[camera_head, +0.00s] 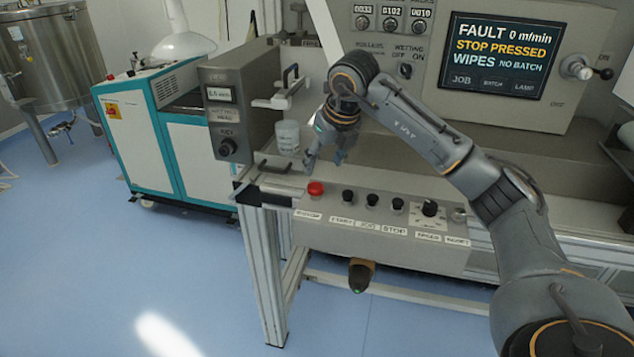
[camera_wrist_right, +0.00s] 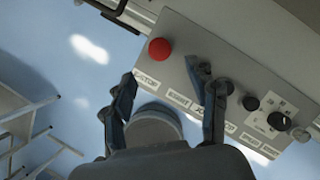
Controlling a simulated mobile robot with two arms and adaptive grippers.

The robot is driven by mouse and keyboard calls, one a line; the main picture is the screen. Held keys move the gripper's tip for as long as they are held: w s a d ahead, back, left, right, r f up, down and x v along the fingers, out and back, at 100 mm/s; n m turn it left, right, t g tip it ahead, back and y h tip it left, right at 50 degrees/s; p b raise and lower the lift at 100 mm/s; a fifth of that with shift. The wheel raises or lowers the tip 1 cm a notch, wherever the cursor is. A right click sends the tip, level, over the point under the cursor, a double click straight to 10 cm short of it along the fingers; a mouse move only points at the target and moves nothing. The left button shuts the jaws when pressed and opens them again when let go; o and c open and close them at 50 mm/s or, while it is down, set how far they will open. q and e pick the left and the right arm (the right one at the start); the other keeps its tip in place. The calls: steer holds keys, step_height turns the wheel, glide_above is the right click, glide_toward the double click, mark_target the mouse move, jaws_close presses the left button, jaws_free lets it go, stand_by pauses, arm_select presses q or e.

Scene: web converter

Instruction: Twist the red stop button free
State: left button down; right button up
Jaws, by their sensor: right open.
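The red stop button (camera_head: 316,188) is a round mushroom cap at the left end of the sloping grey control panel (camera_head: 385,246). It also shows in the right wrist view (camera_wrist_right: 160,48), uncovered, beyond the fingertips. My right gripper (camera_head: 325,158) is open and empty, pointing down above and behind the button in the head view. In the right wrist view its two fingers (camera_wrist_right: 167,82) are spread apart, and neither touches the red cap. The right fingertip overlaps the black buttons in that picture. My left gripper is not in view.
Several black buttons (camera_head: 371,201) and a selector knob (camera_head: 430,208) line the panel right of the red button. A white cup-like container (camera_head: 287,136) stands behind. The screen (camera_head: 503,54) reads FAULT, STOP PRESSED. Open blue floor (camera_head: 130,270) lies at front left.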

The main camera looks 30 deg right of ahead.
mark_target(316, 186)
steer(key=x, duration=0.8)
steer(key=shift+w+f, duration=0.1)
steer(key=shift+f, duration=0.15)
